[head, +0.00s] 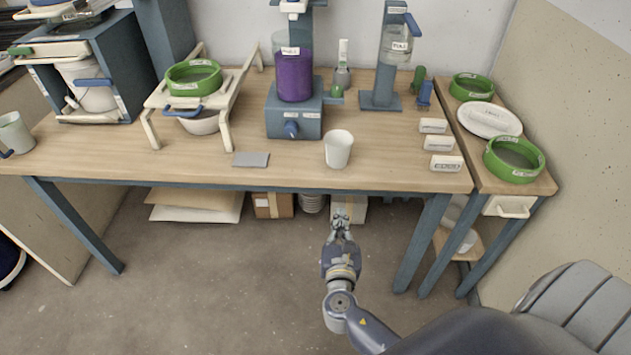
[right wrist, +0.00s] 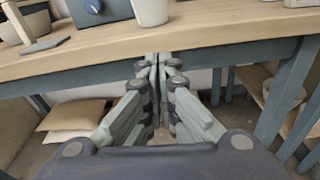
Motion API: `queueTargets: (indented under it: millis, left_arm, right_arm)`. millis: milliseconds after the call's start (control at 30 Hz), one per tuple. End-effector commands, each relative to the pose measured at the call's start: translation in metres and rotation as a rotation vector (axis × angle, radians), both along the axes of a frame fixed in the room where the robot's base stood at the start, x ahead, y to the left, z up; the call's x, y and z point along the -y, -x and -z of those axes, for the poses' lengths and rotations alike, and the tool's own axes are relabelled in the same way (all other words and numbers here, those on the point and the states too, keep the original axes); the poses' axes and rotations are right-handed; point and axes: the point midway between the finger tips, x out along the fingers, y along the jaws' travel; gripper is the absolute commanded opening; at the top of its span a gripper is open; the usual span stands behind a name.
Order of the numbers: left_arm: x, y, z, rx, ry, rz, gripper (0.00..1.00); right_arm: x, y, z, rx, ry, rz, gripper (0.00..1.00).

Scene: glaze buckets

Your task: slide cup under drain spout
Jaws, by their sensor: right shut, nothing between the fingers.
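A white cup (head: 338,149) stands upright near the front edge of the wooden table, right of the blue mixer stand (head: 294,122) that carries a purple-filled cylinder (head: 294,75). The lower part of the cup also shows at the top of the right wrist view (right wrist: 151,10). I cannot make out for certain which part is the drain spout. My right gripper (head: 341,217) is shut and empty, in front of the table and below its top, apart from the cup. Its fingers meet in the right wrist view (right wrist: 160,62). My left gripper is not in view.
A grey flat pad (head: 251,160) lies left of the cup. Several white labelled blocks, such as one (head: 446,163), line the table's right side. The table's front edge (right wrist: 220,57) lies between my gripper and the cup. A white stand (head: 222,100) holds a green-rimmed sieve (head: 193,87).

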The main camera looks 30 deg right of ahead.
Motion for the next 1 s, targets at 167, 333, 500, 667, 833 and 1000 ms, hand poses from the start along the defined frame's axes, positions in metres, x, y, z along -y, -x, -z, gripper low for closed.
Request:
queueTargets:
  millis: [167, 333, 500, 667, 833, 1000]
  left_arm:
    - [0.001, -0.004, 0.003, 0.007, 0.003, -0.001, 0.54]
    - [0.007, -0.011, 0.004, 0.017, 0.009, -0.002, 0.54]
    - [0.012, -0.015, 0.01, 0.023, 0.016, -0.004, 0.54]
    - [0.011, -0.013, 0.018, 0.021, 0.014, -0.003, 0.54]
    - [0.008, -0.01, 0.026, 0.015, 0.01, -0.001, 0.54]
    - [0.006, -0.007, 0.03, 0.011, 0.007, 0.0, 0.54]
  right_arm:
    - [0.003, -0.004, -0.039, 0.043, 0.131, 0.009, 0.0]
    - [0.012, -0.019, -0.041, 0.046, 0.139, 0.011, 0.0]
    - [0.03, -0.049, -0.041, 0.047, 0.137, 0.011, 0.0]
    - [0.048, -0.079, -0.039, 0.045, 0.137, 0.01, 0.0]
    - [0.064, -0.104, -0.039, 0.045, 0.135, 0.01, 0.0]
    - [0.072, -0.118, -0.039, 0.043, 0.133, 0.009, 0.0]
